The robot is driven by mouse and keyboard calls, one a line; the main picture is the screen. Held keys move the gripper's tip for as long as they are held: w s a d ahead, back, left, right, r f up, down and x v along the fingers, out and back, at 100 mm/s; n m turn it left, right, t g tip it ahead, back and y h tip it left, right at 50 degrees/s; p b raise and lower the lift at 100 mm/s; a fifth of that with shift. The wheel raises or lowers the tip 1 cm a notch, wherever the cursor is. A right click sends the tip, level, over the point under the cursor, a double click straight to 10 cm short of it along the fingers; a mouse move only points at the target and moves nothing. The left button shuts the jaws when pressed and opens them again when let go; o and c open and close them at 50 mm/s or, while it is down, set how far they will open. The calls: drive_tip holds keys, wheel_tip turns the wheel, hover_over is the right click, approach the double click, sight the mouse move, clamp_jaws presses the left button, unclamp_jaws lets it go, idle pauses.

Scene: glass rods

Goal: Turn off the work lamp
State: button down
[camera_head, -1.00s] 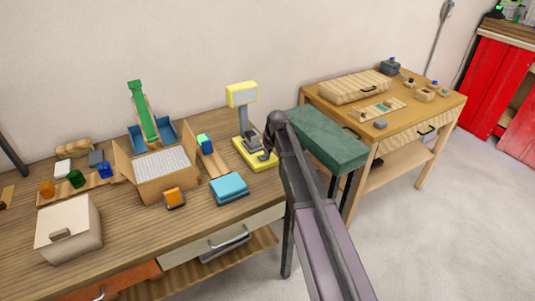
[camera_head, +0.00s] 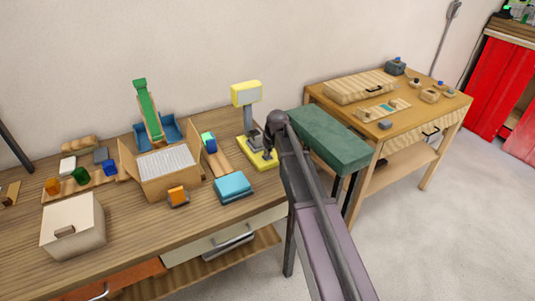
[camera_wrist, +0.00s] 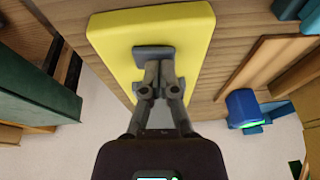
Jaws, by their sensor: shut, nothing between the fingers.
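The work lamp (camera_head: 247,93) stands at the right end of the wooden bench, with a yellow-framed head on a grey post. The face of its head looks pale whitish. Its yellow base (camera_head: 262,165) lies flat on the bench and fills the upper middle of the wrist view (camera_wrist: 195,45). My gripper (camera_wrist: 158,72) is shut and empty, with its fingertips over the base at a dark grey block (camera_wrist: 152,52). I cannot tell whether they touch it. In the head view my gripper (camera_head: 268,152) is small and partly hidden by my arm.
A blue block (camera_head: 233,186), an open cardboard box (camera_head: 171,186) and a blue-and-green item (camera_head: 208,142) stand left of the lamp. A dark green bench top (camera_head: 331,137) is close on the right. A second wooden table (camera_head: 425,122) stands beyond it.

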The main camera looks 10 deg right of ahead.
drive_tip(key=shift+d+r+p, duration=0.15)
drive_tip(key=shift+r+p, duration=0.85)
drive_tip(key=shift+r, duration=0.05)
drive_tip(key=shift+d+r+p, duration=0.1)
drive_tip(key=shift+r+p, duration=0.85)
drive_tip(key=shift+r, duration=0.05)
drive_tip(key=d+p+v, duration=0.1)
drive_tip(key=p+v, duration=0.8)
drive_tip(key=shift+w+d+r, duration=0.2)
drive_tip(key=shift+w+d, duration=0.1)
drive_tip(key=shift+s, duration=0.1)
drive_tip(key=s+d+f+m+g+h, duration=0.1)
drive_tip(key=s+d+m, duration=0.3)
drive_tip(key=s, duration=2.2)
drive_tip(key=shift+s+g+h, duration=0.2)
drive_tip(key=shift+g+h, duration=0.3)
drive_tip(key=shift+g, duration=0.4)
